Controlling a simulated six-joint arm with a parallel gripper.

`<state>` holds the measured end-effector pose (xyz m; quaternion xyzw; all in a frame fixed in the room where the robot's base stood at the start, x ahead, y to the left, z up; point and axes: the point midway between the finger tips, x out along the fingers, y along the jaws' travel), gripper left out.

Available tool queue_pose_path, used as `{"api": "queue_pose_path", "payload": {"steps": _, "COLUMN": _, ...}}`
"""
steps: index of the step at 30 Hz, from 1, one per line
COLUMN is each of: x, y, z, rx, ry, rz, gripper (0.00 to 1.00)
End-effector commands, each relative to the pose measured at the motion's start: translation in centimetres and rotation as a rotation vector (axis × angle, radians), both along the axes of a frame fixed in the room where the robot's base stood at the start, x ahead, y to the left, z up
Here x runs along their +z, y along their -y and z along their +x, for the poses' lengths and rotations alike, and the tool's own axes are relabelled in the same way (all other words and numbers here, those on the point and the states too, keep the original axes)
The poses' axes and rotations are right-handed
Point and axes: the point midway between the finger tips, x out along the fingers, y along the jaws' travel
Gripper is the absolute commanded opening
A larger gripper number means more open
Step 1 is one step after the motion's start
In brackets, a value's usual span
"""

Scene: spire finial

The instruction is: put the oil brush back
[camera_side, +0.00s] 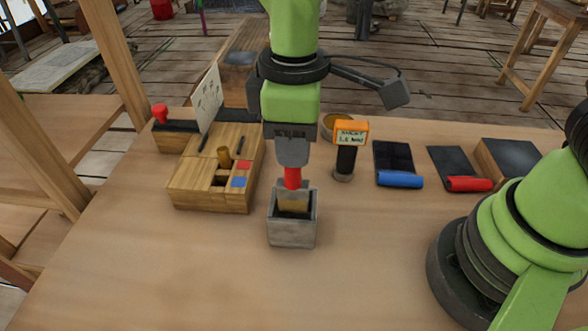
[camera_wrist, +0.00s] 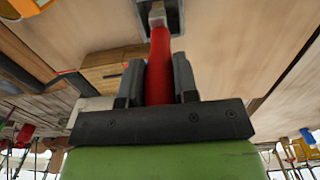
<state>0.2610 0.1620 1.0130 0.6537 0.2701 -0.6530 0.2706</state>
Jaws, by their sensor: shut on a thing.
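The oil brush (camera_side: 292,179) has a red handle and points down. My gripper (camera_side: 292,163) is shut on the upper part of its handle. The brush's lower end is at the grey open-topped square holder (camera_side: 292,235), with a tan part showing within the rim. I cannot tell whether it touches the bottom or walls. In the wrist view the red handle of the oil brush (camera_wrist: 160,62) runs between the fingers of my gripper (camera_wrist: 159,75) to a pale ferrule. The grey holder (camera_wrist: 176,17) shows around that end; the tip is out of sight.
A wooden block organiser (camera_side: 210,195) with pegs and coloured squares stands left of the holder. A black cylinder with an orange-framed sign (camera_side: 350,132) stands to the right. Beyond are blue (camera_side: 400,180) and red (camera_side: 469,184) rollers by dark pads. The front table is clear.

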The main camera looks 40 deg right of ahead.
Motion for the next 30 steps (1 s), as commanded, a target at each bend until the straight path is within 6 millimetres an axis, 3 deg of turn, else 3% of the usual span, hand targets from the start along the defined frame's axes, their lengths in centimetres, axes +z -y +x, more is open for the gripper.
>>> {"api": "queue_pose_path", "payload": {"steps": 9, "x": -3.9, "y": 0.0, "z": 0.0, "rx": 0.001, "ry": -0.001, "rz": -0.001, "gripper": 0.00}}
{"api": "queue_pose_path", "payload": {"steps": 21, "x": -4.4, "y": 0.0, "z": 0.0, "rx": 0.000, "ry": 0.001, "rz": -0.001, "gripper": 0.00}}
{"api": "queue_pose_path", "payload": {"steps": 22, "x": -4.5, "y": 0.0, "z": 0.0, "rx": 0.000, "ry": 0.001, "rz": 0.000, "gripper": 0.30}}
{"api": "queue_pose_path", "payload": {"steps": 25, "x": -4.4, "y": 0.0, "z": 0.0, "rx": 0.000, "ry": 0.002, "rz": 0.001, "gripper": 0.53}}
{"api": "queue_pose_path", "payload": {"steps": 30, "x": -4.4, "y": 0.0, "z": 0.0, "rx": 0.000, "ry": 0.001, "rz": 0.000, "gripper": 0.53}}
